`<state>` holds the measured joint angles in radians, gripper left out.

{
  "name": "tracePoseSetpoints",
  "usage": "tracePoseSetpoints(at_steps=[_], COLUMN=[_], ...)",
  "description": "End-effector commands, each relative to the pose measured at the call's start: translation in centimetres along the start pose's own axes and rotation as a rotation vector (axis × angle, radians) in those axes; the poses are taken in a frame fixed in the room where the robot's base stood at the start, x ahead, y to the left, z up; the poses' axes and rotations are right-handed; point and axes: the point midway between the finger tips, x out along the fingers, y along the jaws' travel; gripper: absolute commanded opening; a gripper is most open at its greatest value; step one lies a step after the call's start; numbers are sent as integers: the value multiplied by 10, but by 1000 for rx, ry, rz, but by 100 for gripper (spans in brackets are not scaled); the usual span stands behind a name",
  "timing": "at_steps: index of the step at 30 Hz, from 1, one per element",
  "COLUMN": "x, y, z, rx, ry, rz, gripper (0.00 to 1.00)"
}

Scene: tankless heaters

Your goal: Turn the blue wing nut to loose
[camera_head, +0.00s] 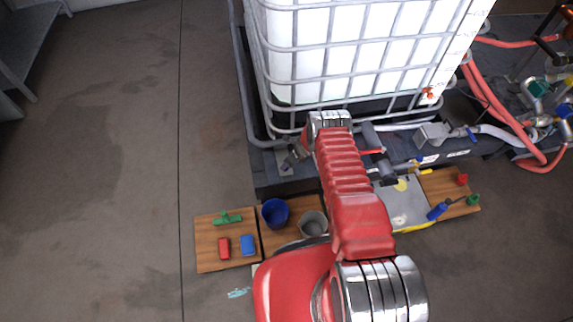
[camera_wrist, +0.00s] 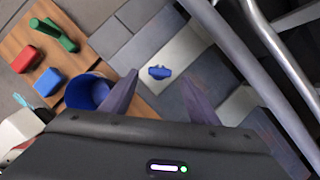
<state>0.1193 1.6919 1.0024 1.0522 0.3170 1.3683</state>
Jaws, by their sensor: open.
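The blue wing nut (camera_wrist: 159,72) sits on a pale plate (camera_wrist: 178,62) on the grey base in the wrist view. My gripper (camera_wrist: 160,77) is open, with one dark finger on each side of the nut in that picture. The fingers do not appear to touch it, and I cannot tell how far above it they are. In the head view my gripper (camera_head: 293,157) is low beside the caged tank's near left corner. The nut cannot be made out clearly there.
The white caged tank (camera_head: 350,50) stands just behind my gripper, and its metal bars (camera_wrist: 268,70) run close on the right. Wooden boards hold a blue bucket (camera_head: 275,213), a grey bucket (camera_head: 312,224), and red, blue and green blocks. Floor at left is clear.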

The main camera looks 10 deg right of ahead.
Motion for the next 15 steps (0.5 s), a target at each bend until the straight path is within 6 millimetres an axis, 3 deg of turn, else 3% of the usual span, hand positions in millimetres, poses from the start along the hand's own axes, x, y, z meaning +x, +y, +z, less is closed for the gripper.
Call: tracePoseSetpoints(at_steps=[15], x=[39], y=[0], z=[-1], rx=[-2], ry=[0], rz=[1], gripper=[55])
